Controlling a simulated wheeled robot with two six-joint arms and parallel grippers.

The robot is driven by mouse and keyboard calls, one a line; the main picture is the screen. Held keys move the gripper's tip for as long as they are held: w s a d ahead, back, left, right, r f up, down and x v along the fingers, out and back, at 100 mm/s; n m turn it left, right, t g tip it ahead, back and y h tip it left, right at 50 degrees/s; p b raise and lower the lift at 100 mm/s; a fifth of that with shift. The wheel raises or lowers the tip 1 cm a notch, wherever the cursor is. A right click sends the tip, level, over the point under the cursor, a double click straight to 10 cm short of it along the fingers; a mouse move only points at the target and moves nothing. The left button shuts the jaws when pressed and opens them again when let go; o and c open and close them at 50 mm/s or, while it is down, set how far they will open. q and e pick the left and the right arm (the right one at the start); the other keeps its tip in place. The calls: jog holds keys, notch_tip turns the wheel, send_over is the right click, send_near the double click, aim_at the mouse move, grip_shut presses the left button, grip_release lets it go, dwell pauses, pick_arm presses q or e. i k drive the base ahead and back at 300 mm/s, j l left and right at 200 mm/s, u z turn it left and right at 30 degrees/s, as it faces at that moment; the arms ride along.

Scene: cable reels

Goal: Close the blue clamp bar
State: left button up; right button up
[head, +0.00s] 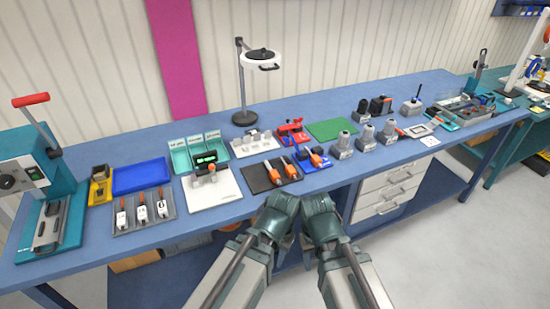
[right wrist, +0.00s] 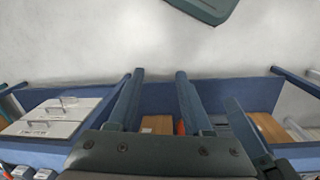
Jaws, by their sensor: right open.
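A small blue fixture (head: 319,163) with an orange-handled part sits at the front edge of the bench, right of a black tray. It looks like the blue clamp; its bar is too small to tell how far it stands open. My right gripper (right wrist: 160,75) is open and empty in the right wrist view, pointing over the floor. In the head view my right wrist end (head: 319,207) is in front of the bench edge, below and apart from the fixture. My left wrist end (head: 281,207) is beside it; its fingers do not show.
The black tray (head: 258,182) with orange-handled parts is just left of the fixture. A red fixture (head: 292,131) and a green mat (head: 332,129) are behind. Grey connectors (head: 366,138) stand to the right. Drawers (head: 385,190) are under the bench.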

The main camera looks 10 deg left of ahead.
aim_at(294, 144)
jog(key=k+j, duration=0.15)
jog(key=i+l, duration=0.2)
jog(key=i, duration=0.35)
jog(key=i+l+z, duration=0.15)
jog(key=i, duration=0.35)
jog(key=l, duration=0.1)
